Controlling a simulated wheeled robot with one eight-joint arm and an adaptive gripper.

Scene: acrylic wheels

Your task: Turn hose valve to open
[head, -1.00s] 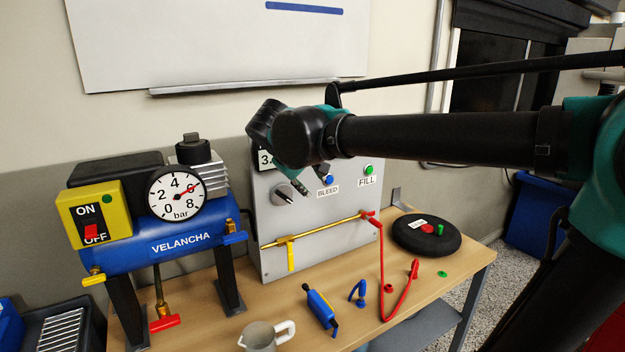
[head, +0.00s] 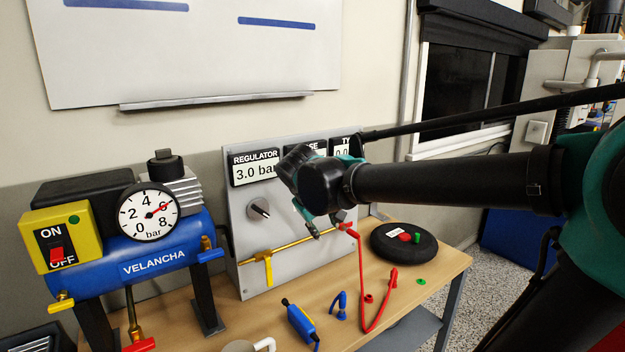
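The grey panel (head: 238,225) stands on the table with a thin brass pipe along its lower part. A yellow valve lever (head: 268,270) hangs straight down from this pipe, across its line. A red hose (head: 361,280) joins the pipe's right end at a red fitting (head: 347,227). My gripper (head: 316,232) is in front of the panel, just at pipe height, right of the yellow lever and apart from it. Its fingers point down and look empty, but how far they are open is unclear. My wrist hides the panel's middle, including its buttons.
A blue compressor (head: 150,260) with a gauge and yellow switch box stands left of the panel. A regulator knob (head: 259,209) sits above the lever. A blue tool (head: 300,322), a red nozzle (head: 393,279) and a black tyre (head: 388,244) lie on the table (head: 435,275).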

